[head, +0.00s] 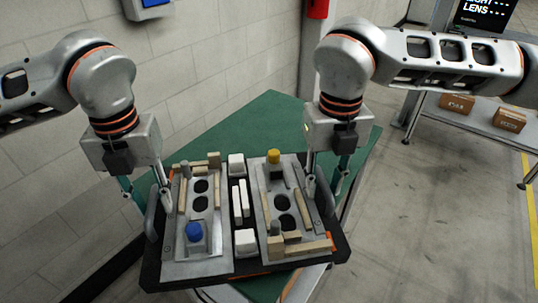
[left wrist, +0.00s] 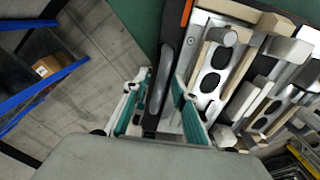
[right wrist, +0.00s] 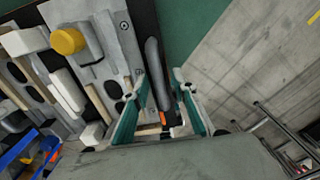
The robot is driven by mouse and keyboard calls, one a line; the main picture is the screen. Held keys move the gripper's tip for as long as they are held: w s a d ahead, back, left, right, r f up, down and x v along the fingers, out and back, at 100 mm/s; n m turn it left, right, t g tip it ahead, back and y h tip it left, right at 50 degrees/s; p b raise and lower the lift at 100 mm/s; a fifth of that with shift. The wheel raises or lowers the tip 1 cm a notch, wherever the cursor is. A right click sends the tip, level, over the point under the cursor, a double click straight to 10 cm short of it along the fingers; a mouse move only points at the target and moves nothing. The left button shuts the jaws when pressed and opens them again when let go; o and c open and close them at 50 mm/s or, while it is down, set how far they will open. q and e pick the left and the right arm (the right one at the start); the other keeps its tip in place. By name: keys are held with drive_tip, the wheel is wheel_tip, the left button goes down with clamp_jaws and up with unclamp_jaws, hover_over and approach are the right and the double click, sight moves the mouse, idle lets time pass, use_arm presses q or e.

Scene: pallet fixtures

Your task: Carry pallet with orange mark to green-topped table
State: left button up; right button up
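The pallet (head: 190,280) is a black tray with a handle at each side, orange at its edge, and two grey fixture plates on it. It is over the green-topped table (head: 262,120); contact underneath is hidden. My left gripper (head: 147,198) is at the left handle (left wrist: 161,85), its fingers spread on both sides of it. My right gripper (head: 326,190) is at the right handle (right wrist: 155,75), fingers apart with the handle between them. Both look open; contact with the handles is unclear.
The plates carry wooden strips, a blue knob (head: 194,231), a yellow knob (head: 273,156) and white blocks between them. A block wall (head: 220,60) is behind and left. A shelf with cardboard boxes (head: 457,103) stands at the right. The floor (head: 440,220) to the right is clear.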

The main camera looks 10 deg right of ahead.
drive_tip(key=shift+f, duration=0.1)
use_arm(q)
drive_tip(key=shift+r, duration=0.2)
wheel_tip(320, 180, up, 12)
drive_tip(key=shift+f, duration=0.2)
use_arm(e)
wheel_tip(320, 180, up, 12)
idle(0.5)
drive_tip(key=shift+w, duration=0.1)
idle(0.3)
